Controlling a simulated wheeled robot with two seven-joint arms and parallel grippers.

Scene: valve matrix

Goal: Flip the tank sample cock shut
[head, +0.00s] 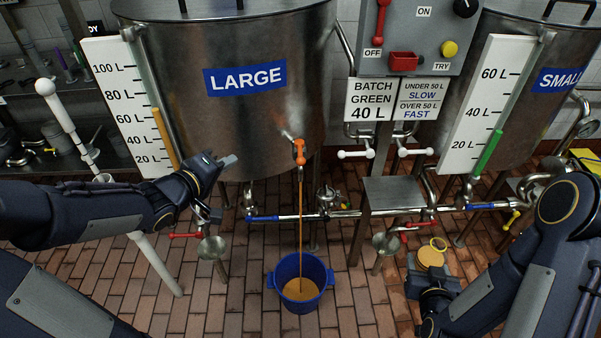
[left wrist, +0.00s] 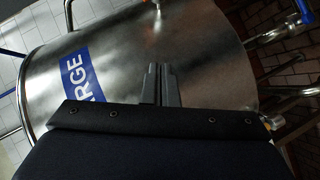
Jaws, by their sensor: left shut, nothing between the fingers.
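The tank sample cock (head: 300,152) has an orange handle and sits low on the front of the LARGE tank (head: 250,115). The handle hangs down along the spout, and a thin brown stream (head: 300,215) runs from it. The stream falls into a blue bucket (head: 318,271) holding brown liquid. My left gripper (head: 230,161) is shut and empty, left of the cock and apart from it. In the left wrist view its closed fingers (left wrist: 160,72) point across the tank wall. My right gripper (head: 435,298) is low at the right; its fingers are not clear.
A metal stand (head: 392,192) is right of the bucket. The SMALL tank (head: 535,80) is at the right.

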